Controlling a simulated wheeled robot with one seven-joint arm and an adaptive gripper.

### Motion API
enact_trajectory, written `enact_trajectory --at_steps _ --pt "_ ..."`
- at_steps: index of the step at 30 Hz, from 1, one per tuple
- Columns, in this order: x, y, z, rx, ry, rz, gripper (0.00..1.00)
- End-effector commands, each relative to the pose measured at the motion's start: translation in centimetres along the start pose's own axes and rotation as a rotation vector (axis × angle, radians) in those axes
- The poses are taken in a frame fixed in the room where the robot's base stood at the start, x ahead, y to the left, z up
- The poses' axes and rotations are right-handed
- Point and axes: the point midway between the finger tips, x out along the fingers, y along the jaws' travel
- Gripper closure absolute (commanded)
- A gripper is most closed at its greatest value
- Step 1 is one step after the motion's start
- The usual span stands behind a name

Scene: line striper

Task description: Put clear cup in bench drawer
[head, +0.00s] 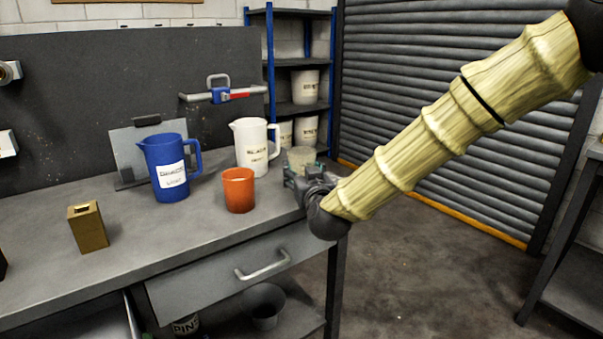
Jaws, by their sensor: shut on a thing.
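The clear cup (301,157) is a see-through, pale cup above the right end of the workbench. My gripper (296,175) is shut on it, and the fingers and wrist hide its lower part. I cannot tell whether the cup's base touches the bench top. The bench drawer (210,284) is below the bench top, with a grey front and a bar handle (262,266). It looks shut, and its inside is not visible. My gripper is above and right of the drawer handle.
An orange cup (239,190), a white jug (251,146) and a blue jug (167,166) stand left of my gripper. A brass-coloured block (88,227) stands further left. A dark bucket (265,305) is on the lower shelf. Open floor (430,265) lies right of the bench.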

Motion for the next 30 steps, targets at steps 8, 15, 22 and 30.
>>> enact_trajectory --at_steps 8,15,22,30 --pt "-0.02 -0.02 0.08 0.0 0.001 0.0 0.72" --pt "-0.03 -0.04 0.31 0.0 0.001 0.0 0.21" --pt "-0.03 -0.03 0.3 0.0 0.001 0.0 0.2" --pt "-0.03 0.0 0.55 0.001 0.001 0.0 0.2"
